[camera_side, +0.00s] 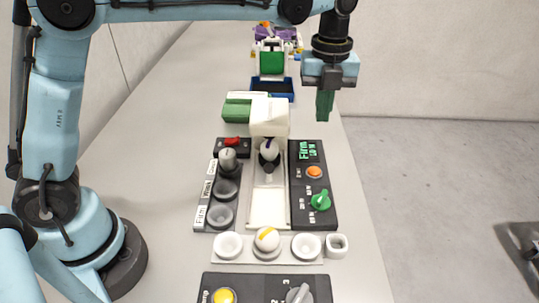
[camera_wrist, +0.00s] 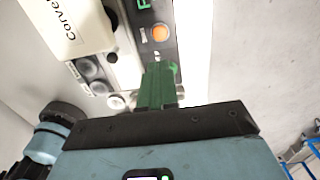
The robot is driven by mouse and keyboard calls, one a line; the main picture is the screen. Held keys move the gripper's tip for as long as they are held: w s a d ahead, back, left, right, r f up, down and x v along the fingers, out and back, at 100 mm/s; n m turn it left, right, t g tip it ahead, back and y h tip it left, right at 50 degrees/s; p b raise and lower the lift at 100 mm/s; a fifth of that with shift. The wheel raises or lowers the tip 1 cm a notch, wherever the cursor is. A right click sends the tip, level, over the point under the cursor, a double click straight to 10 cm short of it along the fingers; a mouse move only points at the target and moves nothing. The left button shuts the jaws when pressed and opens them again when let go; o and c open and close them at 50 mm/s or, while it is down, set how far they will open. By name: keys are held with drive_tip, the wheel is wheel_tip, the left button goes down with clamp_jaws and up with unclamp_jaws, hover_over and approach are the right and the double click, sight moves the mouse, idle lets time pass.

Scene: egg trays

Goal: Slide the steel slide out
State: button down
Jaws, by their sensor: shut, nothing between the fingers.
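My gripper (camera_side: 325,118) is in the air at the upper right in the side view, above and to the right of the white housing (camera_side: 270,117). Its green fingers are shut with nothing between them; they also show in the wrist view (camera_wrist: 158,72). A pale slide-like channel (camera_side: 268,208) runs from under the housing toward the front. An egg (camera_side: 269,151) stands in a dark holder (camera_side: 269,166) at its back end. I cannot tell for sure which part is the steel slide.
Right of the channel is a dark panel with an orange button (camera_side: 314,171) and green knob (camera_side: 321,200). A green block (camera_side: 237,108) lies behind.

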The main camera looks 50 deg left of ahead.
sight(269, 165)
drive_tip(key=c, duration=1.7)
unclamp_jaws()
drive_tip(key=o, duration=0.7)
drive_tip(key=s+a+f, duration=0.1)
drive_tip(key=s+a, duration=0.1)
drive_tip(key=s, duration=0.1)
drive_tip(key=s+a+f, duration=0.1)
drive_tip(key=s, duration=0.1)
drive_tip(key=s+a+f, duration=0.2)
drive_tip(key=s, duration=0.1)
drive_tip(key=shift+s+a, duration=0.35)
drive_tip(key=shift+s+f, duration=0.15)
drive_tip(key=shift+f, duration=4.55)
drive_tip(key=shift+f, duration=0.4)
drive_tip(key=c, duration=0.8)
drive_tip(key=shift+s+d, duration=3.05)
drive_tip(key=shift+d, duration=0.1)
drive_tip(key=o, duration=0.8)
